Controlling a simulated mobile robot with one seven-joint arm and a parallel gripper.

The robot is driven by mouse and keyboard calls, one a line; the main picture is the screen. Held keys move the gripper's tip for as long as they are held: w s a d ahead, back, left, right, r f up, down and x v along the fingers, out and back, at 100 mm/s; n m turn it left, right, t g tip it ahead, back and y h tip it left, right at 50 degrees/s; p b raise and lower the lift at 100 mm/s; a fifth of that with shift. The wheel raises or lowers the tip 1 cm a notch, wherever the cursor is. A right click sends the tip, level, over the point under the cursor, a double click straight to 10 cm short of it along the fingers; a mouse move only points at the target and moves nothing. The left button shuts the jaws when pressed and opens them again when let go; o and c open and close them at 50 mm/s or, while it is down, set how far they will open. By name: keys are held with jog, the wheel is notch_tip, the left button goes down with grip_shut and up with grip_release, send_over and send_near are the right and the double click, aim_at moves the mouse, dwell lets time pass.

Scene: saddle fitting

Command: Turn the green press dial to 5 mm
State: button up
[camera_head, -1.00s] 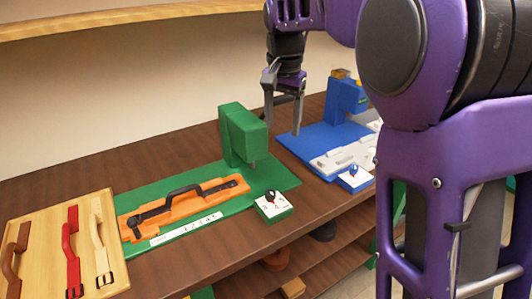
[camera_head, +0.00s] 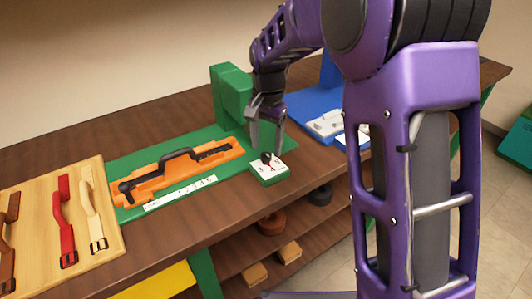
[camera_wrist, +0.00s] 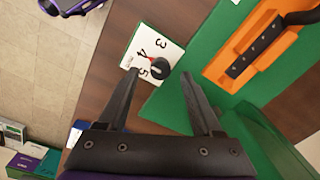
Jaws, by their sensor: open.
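The green press dial (camera_head: 268,168) is a small green block with a white face and a black knob with a red mark, at the front right corner of the green mat. In the wrist view the dial face (camera_wrist: 141,52) shows 3, 4 and 5 around the black knob (camera_wrist: 158,65). The knob's exact setting is hard to read. My gripper (camera_head: 268,145) is open and empty, close above the dial. In the wrist view its fingertips (camera_wrist: 160,76) lie on either side of the knob's near edge, and I cannot tell whether they touch it.
The green press (camera_head: 231,95) stands behind the dial. An orange holder (camera_head: 185,172) with a black strap lies on the green mat (camera_head: 110,172). A wooden board (camera_head: 30,235) with several straps is at left. The blue station (camera_head: 310,105) is at right, partly behind my arm.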

aim_at(265, 156)
jog(key=shift+f, duration=1.3)
grip_shut()
